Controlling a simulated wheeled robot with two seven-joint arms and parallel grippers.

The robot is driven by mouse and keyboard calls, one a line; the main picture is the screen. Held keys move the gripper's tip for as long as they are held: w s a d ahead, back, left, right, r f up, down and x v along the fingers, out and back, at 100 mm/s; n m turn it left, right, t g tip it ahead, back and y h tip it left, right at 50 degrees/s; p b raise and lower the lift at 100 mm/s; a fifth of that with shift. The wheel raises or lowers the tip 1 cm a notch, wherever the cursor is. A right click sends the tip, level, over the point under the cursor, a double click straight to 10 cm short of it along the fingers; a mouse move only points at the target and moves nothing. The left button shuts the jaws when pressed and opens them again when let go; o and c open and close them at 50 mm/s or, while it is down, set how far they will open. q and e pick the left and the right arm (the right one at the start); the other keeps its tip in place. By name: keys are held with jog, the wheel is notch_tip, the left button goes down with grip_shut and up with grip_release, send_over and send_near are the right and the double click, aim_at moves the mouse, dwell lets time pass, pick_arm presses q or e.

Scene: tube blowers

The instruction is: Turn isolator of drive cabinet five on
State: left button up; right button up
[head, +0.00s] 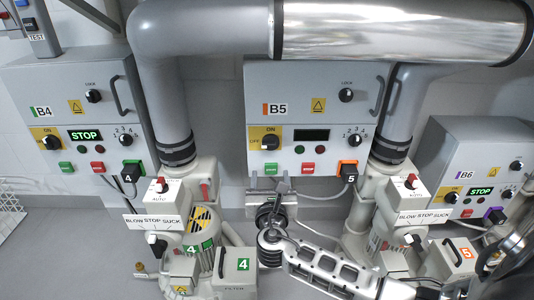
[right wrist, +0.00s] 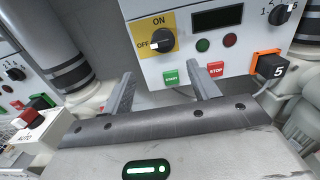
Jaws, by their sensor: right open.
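The drive cabinet B5 (head: 310,120) is a grey box on the wall in the middle of the head view. Its isolator (head: 269,143) is a black knob on a yellow ON/OFF plate; in the right wrist view the isolator (right wrist: 163,41) has its white mark toward OFF, at the left. The cabinet display (head: 305,135) is dark. My right gripper (head: 281,187) is below the cabinet's lower edge. In the right wrist view, my right gripper (right wrist: 163,80) is open and empty, its fingers below the knob and apart from it. My left gripper is not in view.
Green START (right wrist: 171,78) and red STOP (right wrist: 216,70) buttons sit below the isolator. Cabinets B4 (head: 70,85) and B6 (head: 460,150) flank B5, with lit STOP displays. Grey pipes (head: 165,80) and blower units (head: 385,200) stand on both sides.

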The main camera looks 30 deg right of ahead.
aim_at(269, 146)
jog(key=b+x, duration=0.4)
jog(key=x, duration=0.8)
jog(key=shift+f, duration=0.15)
jog(key=shift+w+d, duration=0.3)
jog(key=shift+w, duration=0.35)
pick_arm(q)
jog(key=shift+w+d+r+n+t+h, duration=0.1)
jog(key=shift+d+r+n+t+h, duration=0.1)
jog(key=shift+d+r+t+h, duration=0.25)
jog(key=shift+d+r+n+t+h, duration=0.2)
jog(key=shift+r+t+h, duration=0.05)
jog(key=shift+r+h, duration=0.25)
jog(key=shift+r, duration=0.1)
pick_arm(e)
jog(key=shift+c, duration=0.3)
jog(key=c, duration=0.9)
